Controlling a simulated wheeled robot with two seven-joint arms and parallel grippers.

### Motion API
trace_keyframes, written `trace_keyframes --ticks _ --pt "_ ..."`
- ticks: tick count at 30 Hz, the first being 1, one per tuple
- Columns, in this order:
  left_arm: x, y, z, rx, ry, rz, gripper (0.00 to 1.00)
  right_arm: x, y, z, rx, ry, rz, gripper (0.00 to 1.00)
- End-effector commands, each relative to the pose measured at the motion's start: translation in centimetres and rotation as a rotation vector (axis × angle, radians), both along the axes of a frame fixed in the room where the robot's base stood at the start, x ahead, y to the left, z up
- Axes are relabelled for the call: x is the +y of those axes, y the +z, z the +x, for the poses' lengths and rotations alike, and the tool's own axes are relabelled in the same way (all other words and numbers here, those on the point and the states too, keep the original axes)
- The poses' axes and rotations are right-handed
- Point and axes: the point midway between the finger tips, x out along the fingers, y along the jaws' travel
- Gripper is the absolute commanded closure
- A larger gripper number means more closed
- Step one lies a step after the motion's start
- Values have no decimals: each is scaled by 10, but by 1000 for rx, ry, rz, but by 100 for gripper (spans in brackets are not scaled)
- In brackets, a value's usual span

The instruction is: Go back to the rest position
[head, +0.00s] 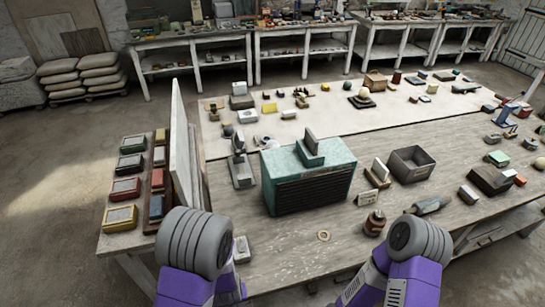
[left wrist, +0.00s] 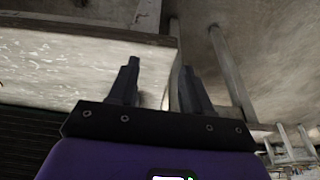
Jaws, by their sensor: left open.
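My left gripper (left wrist: 158,88) shows in the left wrist view, with its two dark fingers apart and nothing between them. It is beside the edge of a pale tabletop (left wrist: 60,65), with floor and table legs behind it. In the head view my left arm (head: 195,245) and right arm (head: 405,255) show as purple and grey links at the bottom, at the near edge of the workbench (head: 285,255). Neither gripper can be made out in the head view. A pale sphere (head: 364,92) rests on a dark stand at the back of the bench.
A teal box (head: 330,178) with a dark slatted front stands mid-bench. A white upright panel (head: 181,145) stands at left, beside several small coloured boxes. An open grey bin (head: 410,165) and a brown jar (head: 375,222) are at right. A small ring (head: 323,236) lies near the front.

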Motion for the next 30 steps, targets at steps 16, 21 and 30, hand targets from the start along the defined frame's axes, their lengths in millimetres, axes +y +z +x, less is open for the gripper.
trace_keyframes --ticks 16,21,30 --pt "-17 -150 -91 220 -52 -327 51 0 -85 -2 2 1 0 0" --pt "-28 -161 -97 216 -54 -405 51 0 -95 -2 3 1 1 0" --pt "-30 -161 -98 214 -56 -420 51 0 -96 -2 3 1 1 0"
